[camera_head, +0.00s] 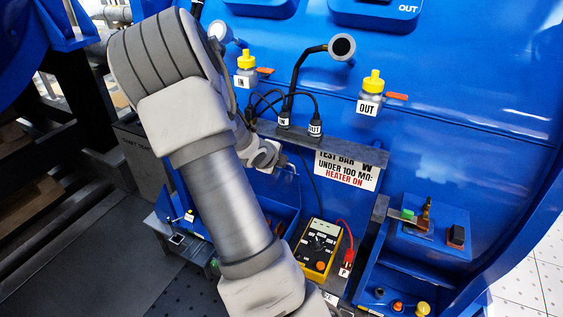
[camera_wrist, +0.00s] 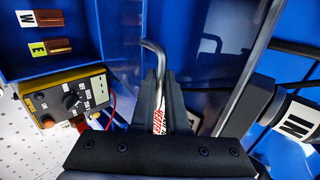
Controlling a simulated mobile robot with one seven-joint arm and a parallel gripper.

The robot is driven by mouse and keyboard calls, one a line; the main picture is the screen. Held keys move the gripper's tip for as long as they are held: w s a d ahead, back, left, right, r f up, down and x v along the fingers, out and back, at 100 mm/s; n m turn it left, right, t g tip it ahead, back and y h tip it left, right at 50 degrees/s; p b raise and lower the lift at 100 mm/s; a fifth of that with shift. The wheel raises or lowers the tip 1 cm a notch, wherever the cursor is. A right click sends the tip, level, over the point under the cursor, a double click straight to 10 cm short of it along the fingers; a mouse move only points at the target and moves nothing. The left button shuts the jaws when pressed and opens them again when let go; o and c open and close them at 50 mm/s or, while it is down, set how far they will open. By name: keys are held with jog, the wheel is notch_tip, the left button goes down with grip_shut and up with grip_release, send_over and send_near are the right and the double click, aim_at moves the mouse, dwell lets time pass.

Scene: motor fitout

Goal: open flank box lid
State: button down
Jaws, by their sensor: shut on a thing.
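In the wrist view, my gripper (camera_wrist: 160,85) has its two dark fingers close together around a thin, bent metal rod (camera_wrist: 152,46). The rod's hooked end sticks out past the fingertips. Blue panels (camera_wrist: 190,40) lie behind it; I cannot tell which one is the lid. What the rod joins is hidden.
A yellow multimeter (camera_head: 319,247) with a red lead stands right of my arm; it also shows in the wrist view (camera_wrist: 72,99). A grey shelf (camera_head: 345,150) with cable plugs and a warning sign (camera_head: 348,172) are close by. Another blue box (camera_head: 437,232) is at right.

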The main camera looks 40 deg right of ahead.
jog(key=c, duration=1)
grip_release()
jog(key=shift+o, duration=0.4)
jog(key=shift+a, duration=0.1)
jog(key=p+v, duration=0.5)
jog(key=v, duration=1.2)
jog(key=shift+r, duration=0.25)
jog(key=shift+s+a, duration=0.1)
jog(key=shift+c, duration=0.4)
